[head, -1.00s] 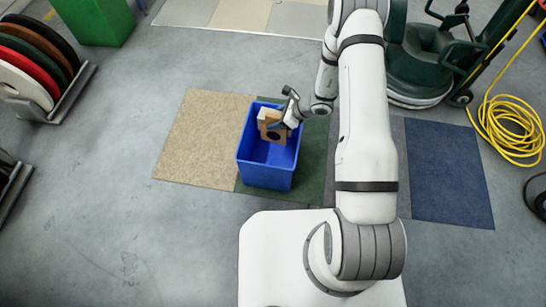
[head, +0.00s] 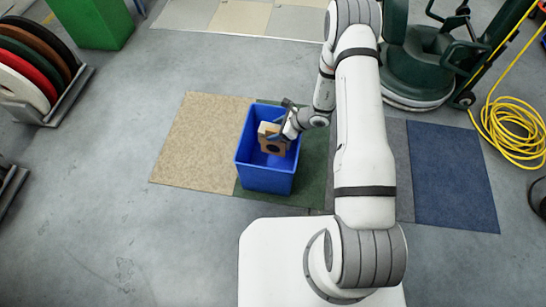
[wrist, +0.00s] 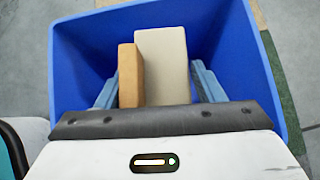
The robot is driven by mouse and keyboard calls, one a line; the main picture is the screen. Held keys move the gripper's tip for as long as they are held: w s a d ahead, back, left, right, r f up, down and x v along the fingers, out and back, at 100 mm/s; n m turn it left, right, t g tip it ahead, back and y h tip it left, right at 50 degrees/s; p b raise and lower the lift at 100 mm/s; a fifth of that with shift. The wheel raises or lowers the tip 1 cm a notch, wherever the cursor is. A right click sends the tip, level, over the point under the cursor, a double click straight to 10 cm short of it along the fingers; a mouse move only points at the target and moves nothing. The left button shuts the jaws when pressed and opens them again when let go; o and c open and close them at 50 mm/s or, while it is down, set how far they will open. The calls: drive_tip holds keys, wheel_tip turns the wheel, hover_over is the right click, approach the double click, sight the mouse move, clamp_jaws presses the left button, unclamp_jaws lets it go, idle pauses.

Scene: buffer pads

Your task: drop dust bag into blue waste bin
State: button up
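The dust bag (head: 272,138) is a pale block with a tan cardboard plate that has a dark round hole. It is within the mouth of the blue waste bin (head: 265,178), near the bin's far right side. My gripper (head: 283,125) is at the bin's rim, with its fingers on the bag. Whether the bag touches the bin floor cannot be told.
The bin stands across a tan carpet pad (head: 200,140) and a dark green one (head: 312,165). A blue pad (head: 455,180) lies right of my arm. A green floor machine (head: 415,65), yellow cable (head: 515,130) and pad rack (head: 50,85) stand around.

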drive_tip(key=o, duration=0.4)
drive_tip(key=shift+f, duration=0.1)
drive_tip(key=shift+d, duration=0.1)
drive_tip(key=p+v, duration=0.2)
drive_tip(key=v, duration=0.6)
drive_tip(key=shift+p, duration=0.35)
